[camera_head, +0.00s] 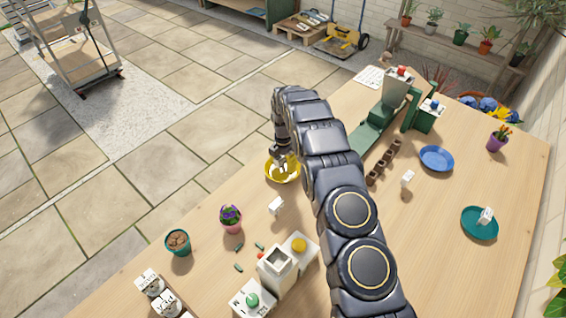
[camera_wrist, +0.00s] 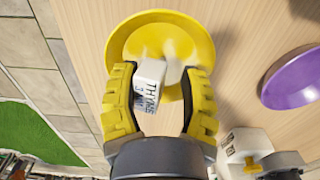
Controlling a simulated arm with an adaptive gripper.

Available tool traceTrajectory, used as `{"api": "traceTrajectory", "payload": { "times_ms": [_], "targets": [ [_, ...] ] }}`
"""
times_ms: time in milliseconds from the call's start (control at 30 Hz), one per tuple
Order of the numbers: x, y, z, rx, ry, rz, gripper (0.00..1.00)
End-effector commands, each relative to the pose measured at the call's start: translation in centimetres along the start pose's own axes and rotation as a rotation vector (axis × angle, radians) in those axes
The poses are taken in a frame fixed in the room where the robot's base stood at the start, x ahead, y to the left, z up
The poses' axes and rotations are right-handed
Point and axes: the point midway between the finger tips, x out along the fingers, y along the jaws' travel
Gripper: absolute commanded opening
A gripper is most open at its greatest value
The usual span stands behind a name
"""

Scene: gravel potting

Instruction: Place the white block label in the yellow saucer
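The yellow saucer (camera_head: 270,175) is on the wooden table, left of my arm; it fills the upper middle of the wrist view (camera_wrist: 190,25). My gripper (camera_head: 282,163) points down over it. In the wrist view the yellow-padded fingers (camera_wrist: 160,95) stand apart around a white block label (camera_wrist: 150,85) printed with what reads as THYME. The block is tilted and close to the left finger, with a gap showing to the right finger. It overlaps the saucer in view; I cannot tell whether it touches the saucer. The fingers hide part of the near rim.
Another white block (camera_head: 276,206) stands just in front of the saucer. A purple dish (camera_wrist: 292,80) is at right in the wrist view. Blue (camera_head: 436,158) and teal (camera_head: 470,225) saucers lie right.

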Motion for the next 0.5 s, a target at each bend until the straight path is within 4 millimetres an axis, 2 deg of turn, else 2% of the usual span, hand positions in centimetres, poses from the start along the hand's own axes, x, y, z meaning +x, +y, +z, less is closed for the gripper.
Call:
{"api": "traceTrajectory", "payload": {
  "times_ms": [267, 367, 500],
  "targets": [
    [-1.2, 0.0, 0.1, 0.000, -0.001, 0.002, 0.42],
    [-2.5, 0.1, 0.1, 0.000, -0.002, 0.003, 0.42],
    [-5.4, 0.1, 0.1, 0.001, -0.005, 0.005, 0.42]
  ]
}}
